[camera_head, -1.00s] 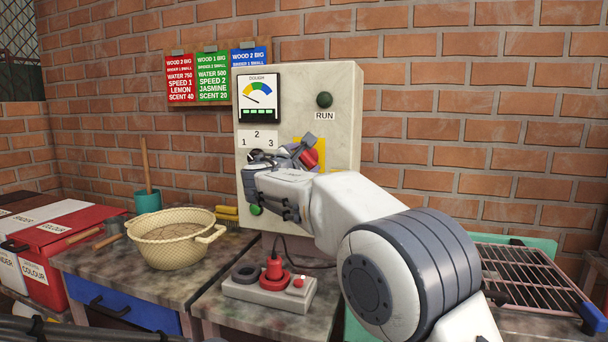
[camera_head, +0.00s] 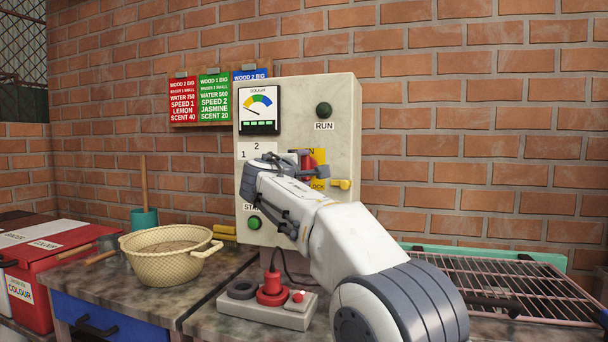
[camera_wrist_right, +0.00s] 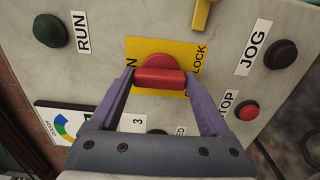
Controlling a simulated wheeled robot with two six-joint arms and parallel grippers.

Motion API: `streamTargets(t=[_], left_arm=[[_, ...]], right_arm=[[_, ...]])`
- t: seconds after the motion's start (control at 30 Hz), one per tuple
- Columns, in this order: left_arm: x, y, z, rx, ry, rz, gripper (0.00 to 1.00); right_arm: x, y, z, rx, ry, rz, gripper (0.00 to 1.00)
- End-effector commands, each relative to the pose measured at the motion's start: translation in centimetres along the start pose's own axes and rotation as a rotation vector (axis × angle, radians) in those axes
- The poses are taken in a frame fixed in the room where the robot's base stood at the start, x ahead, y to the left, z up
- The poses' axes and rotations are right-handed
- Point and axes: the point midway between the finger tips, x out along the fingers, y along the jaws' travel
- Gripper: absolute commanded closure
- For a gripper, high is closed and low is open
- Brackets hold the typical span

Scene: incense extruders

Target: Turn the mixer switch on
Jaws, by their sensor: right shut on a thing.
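The mixer control panel (camera_head: 342,120) is a pale upright box with a dough gauge (camera_head: 258,106), a green RUN knob (camera_head: 324,110) and a green button (camera_head: 254,223) above the bench. The red switch handle (camera_wrist_right: 160,78) sits on a yellow plate (camera_wrist_right: 186,52) with partly covered lettering. My right gripper (camera_wrist_right: 160,80) is shut on the red handle, one finger at each end of it. In the head view, my right gripper (camera_head: 312,166) is at the panel and covers much of the speed dial and switch. My left gripper is not in view.
A cream basket (camera_head: 165,255) stands on the left bench. A grey base with a red plug (camera_head: 272,290) sits below the panel. A wire rack (camera_head: 510,285) lies at the right. JOG (camera_wrist_right: 280,54) and STOP (camera_wrist_right: 247,110) buttons sit near the handle.

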Motion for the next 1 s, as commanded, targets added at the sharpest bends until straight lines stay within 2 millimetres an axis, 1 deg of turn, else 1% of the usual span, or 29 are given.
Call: streamTargets(t=[0.2, 0.6, 0.63, 0.67, 0.9, 1.0], left_arm=[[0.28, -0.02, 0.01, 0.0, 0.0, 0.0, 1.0], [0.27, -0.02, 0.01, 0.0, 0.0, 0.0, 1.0], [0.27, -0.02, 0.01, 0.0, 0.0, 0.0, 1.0], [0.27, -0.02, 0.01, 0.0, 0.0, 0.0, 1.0], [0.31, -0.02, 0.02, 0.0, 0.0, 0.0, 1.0], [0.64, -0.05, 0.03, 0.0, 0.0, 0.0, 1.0]], right_arm=[[-0.02, -0.14, -0.08, 0.034, 0.0, -0.002, 0.76], [-0.01, -0.14, -0.07, 0.04, 0.0, -0.003, 0.76], [-0.01, -0.13, -0.07, 0.04, 0.0, -0.003, 0.09], [-0.01, -0.13, -0.07, 0.039, 0.0, -0.003, 0.0], [-0.06, -0.09, -0.04, 0.038, 0.0, -0.001, 0.0], [-0.68, -0.14, -0.1, 0.038, 0.002, -0.001, 0.0]])
